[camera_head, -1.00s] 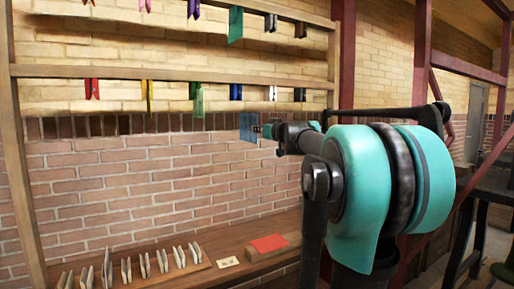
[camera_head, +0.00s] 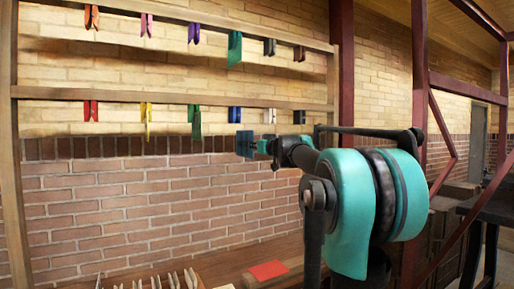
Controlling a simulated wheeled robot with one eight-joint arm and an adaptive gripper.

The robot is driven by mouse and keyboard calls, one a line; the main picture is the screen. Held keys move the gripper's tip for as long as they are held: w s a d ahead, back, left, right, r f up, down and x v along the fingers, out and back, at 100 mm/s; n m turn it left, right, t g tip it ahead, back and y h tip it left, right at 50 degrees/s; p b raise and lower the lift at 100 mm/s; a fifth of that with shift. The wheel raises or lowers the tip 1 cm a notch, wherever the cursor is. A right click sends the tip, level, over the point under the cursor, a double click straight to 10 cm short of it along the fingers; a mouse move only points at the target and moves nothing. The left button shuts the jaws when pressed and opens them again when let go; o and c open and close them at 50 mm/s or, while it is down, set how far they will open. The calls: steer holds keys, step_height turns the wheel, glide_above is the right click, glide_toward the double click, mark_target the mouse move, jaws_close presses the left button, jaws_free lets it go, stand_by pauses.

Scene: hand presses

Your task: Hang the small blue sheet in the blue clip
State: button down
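The small blue sheet (camera_head: 244,144) is held upright at the tip of my gripper (camera_head: 259,147), which points left. My gripper is small in view and partly hidden by its own wrist, but appears shut on the sheet's right edge. The blue clip (camera_head: 235,115) hangs from the lower rail, just above and slightly left of the sheet in the picture. The clip looks empty. The sheet's top edge appears below the clip, and I cannot tell the depth between them.
On the lower rail (camera_head: 60,92), a green clip (camera_head: 195,122) and a pale clip (camera_head: 269,116) flank the blue one. More coloured clips hang on the upper rail. Below, a wooden bench (camera_head: 225,265) bears a red sheet (camera_head: 268,270) and several upright pale sheets (camera_head: 175,280).

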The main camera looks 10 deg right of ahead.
mark_target(247, 137)
steer(key=shift+r+x, duration=0.1)
steer(key=shift+x, duration=1.4)
steer(key=shift+r+x, duration=0.15)
steer(key=shift+x, duration=1.35)
steer(key=shift+r, duration=1.35)
steer(key=shift+r, duration=1.3)
steer(key=shift+r, duration=0.35)
steer(key=shift+r, duration=0.35)
steer(key=shift+r, duration=0.25)
